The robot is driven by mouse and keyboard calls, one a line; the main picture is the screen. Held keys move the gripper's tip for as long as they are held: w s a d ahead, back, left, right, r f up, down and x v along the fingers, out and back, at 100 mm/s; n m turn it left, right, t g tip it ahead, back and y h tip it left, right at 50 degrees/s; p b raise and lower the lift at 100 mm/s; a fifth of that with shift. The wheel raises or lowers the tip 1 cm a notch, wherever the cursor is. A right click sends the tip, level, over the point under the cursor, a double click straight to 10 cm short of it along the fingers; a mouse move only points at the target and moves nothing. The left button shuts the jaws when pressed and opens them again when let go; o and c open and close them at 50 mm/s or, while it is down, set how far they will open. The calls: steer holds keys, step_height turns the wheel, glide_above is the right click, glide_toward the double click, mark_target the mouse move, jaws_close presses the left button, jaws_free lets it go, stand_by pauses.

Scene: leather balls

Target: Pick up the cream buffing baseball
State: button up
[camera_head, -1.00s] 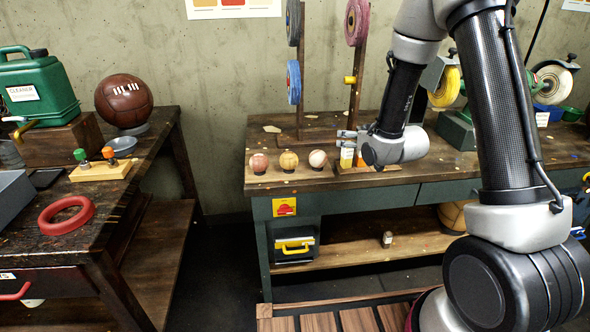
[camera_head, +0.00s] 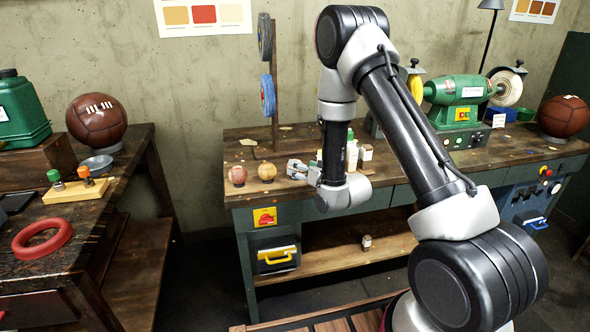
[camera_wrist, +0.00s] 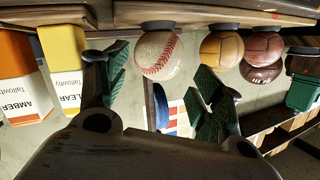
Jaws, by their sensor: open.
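The cream baseball (camera_wrist: 158,55) with red stitching shows in the upside-down wrist view, on a small dark stand between the spread fingers. My gripper (camera_wrist: 161,72) is open around the ball's sides, with a gap visible on the right. In the head view my gripper (camera_head: 297,169) is at the bench's front edge and hides the baseball. A tan ball (camera_head: 267,171) and a reddish ball (camera_head: 237,174) sit in a row to the left; the wrist view shows the tan one (camera_wrist: 222,48) and the reddish one (camera_wrist: 262,46) on the right.
Bottles labelled Tallowfry (camera_wrist: 65,70) stand close beside the left finger in the wrist view. A wheel rack (camera_head: 274,85) rises behind the balls. A green grinder (camera_head: 460,95) stands farther right on the workbench (camera_head: 400,165). A left table (camera_head: 115,190) carries a brown ball.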

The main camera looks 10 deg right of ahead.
steer(key=x, duration=0.5)
steer(key=shift+d+f, duration=0.15)
steer(key=shift+f, duration=0.15)
steer(key=c, duration=0.7)
steer(key=shift+r, duration=0.1)
